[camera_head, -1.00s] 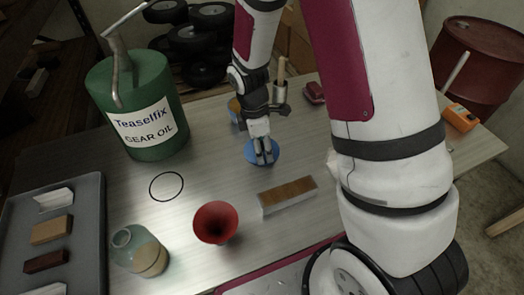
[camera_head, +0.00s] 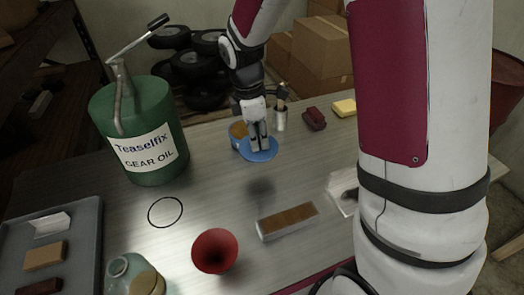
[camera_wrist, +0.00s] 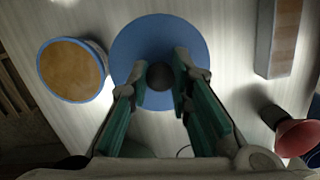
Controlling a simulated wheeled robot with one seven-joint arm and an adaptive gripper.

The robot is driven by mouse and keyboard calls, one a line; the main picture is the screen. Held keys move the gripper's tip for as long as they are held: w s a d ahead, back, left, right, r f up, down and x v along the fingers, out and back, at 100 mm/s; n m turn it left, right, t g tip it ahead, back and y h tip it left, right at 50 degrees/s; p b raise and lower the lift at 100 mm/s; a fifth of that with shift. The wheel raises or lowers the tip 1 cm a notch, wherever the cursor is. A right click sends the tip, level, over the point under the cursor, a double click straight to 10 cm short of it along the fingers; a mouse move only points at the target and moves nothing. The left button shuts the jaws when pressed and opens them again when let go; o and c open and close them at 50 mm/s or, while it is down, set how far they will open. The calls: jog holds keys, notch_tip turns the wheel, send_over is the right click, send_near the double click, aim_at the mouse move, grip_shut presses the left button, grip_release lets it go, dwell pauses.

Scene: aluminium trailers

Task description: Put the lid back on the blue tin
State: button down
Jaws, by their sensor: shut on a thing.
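My gripper (camera_head: 259,138) is shut on the dark round knob (camera_wrist: 160,76) of a blue lid (camera_head: 262,154). In the head view the lid hangs above the table, with a shadow on the table below and in front of it. The blue tin (camera_head: 236,143) stands just left of and behind the lid, partly hidden by it and my gripper. In the wrist view the tin (camera_wrist: 74,70) is left of the lid (camera_wrist: 160,38). It has a blue rim and a brown top or content, and its rim lies close to the lid's edge.
A green gear oil can (camera_head: 142,130) stands left. A cup with brushes (camera_head: 281,119), a dark red object (camera_head: 314,119) and a yellow block (camera_head: 344,108) stand behind right. A red funnel (camera_head: 214,251), a jar (camera_head: 130,276), a brown-topped block (camera_head: 287,220) and a grey tray (camera_head: 88,240) lie nearer.

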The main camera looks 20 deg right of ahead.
jog(key=w+r, duration=0.3)
jog(key=w, duration=1)
jog(key=shift+w+d+f, duration=0.1)
jog(key=shift+f, duration=1.6)
jog(key=shift+w+d+f, duration=0.1)
jog(key=shift+f, duration=1.6)
jog(key=shift+a+f+b, duration=0.1)
jog(key=shift+f+b, duration=0.05)
jog(key=shift+b, duration=0.45)
jog(key=c, duration=0.9)
grip_release()
jog(key=shift+r+p, duration=0.6)
jog(key=shift+r, duration=2.95)
grip_shut()
